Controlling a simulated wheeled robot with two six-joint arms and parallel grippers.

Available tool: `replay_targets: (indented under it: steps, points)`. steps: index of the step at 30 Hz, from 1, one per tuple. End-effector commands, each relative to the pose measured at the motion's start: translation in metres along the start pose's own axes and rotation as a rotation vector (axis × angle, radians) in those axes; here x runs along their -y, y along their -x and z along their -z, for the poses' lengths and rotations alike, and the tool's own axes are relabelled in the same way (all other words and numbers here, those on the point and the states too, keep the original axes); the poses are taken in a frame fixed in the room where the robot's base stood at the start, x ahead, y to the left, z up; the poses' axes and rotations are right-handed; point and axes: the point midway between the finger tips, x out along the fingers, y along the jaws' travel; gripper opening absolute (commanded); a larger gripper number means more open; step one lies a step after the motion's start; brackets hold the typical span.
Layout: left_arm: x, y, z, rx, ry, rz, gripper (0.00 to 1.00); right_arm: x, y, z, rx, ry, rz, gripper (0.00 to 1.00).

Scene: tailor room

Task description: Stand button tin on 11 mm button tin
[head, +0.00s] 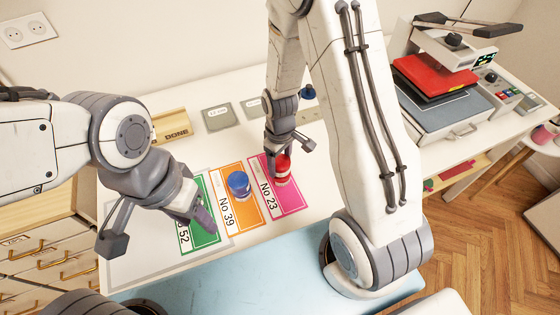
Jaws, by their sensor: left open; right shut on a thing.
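A red tin (283,169) with a pale lower edge is at the pink No 23 card (291,200). My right gripper (284,154) reaches down from above and is shut on it. I cannot tell whether the red tin touches the card. A blue tin (238,184) stands on the orange No 39 card (243,217), left of the red one. My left gripper (158,226) is open and empty, its fingers wide apart near the green No 52 card (208,233). No size mark is readable on either tin.
A dark blue item (307,92) is partly hidden behind my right arm. A heat press (445,95) stands at right. The white table (262,84) has bare room behind the plates.

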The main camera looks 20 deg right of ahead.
Motion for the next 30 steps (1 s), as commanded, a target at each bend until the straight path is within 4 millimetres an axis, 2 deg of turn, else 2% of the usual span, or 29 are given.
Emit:
replay_targets:
  steps: [3, 14, 15, 17, 18, 26, 30]
  points:
    - [-0.0002, 0.0025, 0.0002, 0.000, 0.000, 0.000, 0.50, -0.0002, -0.0067, -0.0002, 0.000, 0.000, 0.000, 0.08]
    - [0.0001, -0.0017, -0.0001, 0.000, 0.000, 0.000, 0.50, -0.0004, -0.0115, 0.0000, -0.001, 0.000, -0.001, 0.08]
    - [0.0001, -0.0017, -0.0001, 0.000, 0.000, 0.000, 0.50, -0.0003, -0.0117, -0.0001, -0.001, 0.000, 0.000, 0.73]
    - [0.0000, -0.0007, -0.0001, 0.000, 0.000, 0.000, 0.50, -0.0003, -0.0106, -0.0001, -0.001, 0.000, -0.001, 0.96]
    - [0.0000, -0.0007, -0.0001, 0.000, 0.000, 0.000, 0.50, -0.0003, -0.0106, -0.0001, -0.001, 0.000, -0.001, 0.99]
    - [0.0000, -0.0003, 0.0000, 0.000, 0.000, 0.000, 0.50, -0.0003, -0.0099, -0.0001, -0.001, 0.000, -0.001, 0.99]
    - [-0.0001, 0.0010, 0.0001, 0.000, 0.000, 0.000, 0.50, -0.0007, -0.0031, 0.0007, -0.004, 0.000, -0.002, 0.99]
